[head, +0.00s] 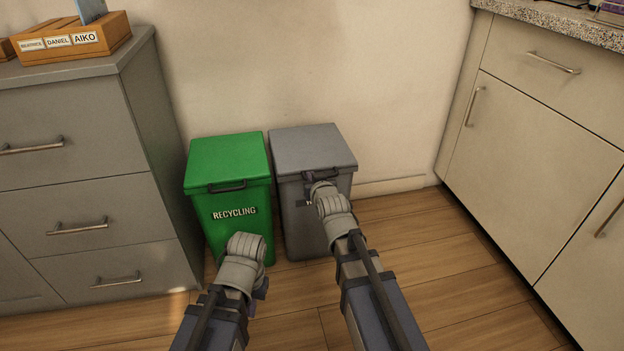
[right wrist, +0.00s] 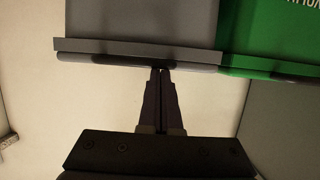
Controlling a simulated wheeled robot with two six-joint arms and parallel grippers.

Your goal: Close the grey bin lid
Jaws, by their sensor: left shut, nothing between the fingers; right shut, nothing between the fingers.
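The grey bin (head: 301,225) stands on the floor against the wall. Its grey lid (head: 312,148) lies flat over the top and looks closed, with a dark handle at the front edge. My right gripper (head: 312,192) is in front of the lid's front edge, shut and empty. In the right wrist view its shut fingertips (right wrist: 160,71) are at the edge of the lid (right wrist: 135,49); whether they touch it I cannot tell. My left gripper (head: 247,244) is lower, in front of the green bin, shut, its fingertips mostly hidden by the wrist.
A green recycling bin (head: 228,160) with its lid down stands close to the left of the grey bin. A grey drawer cabinet (head: 85,160) is at the left, and cream cabinets (head: 540,150) are at the right. Wooden floor (head: 430,235) is free right of the grey bin.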

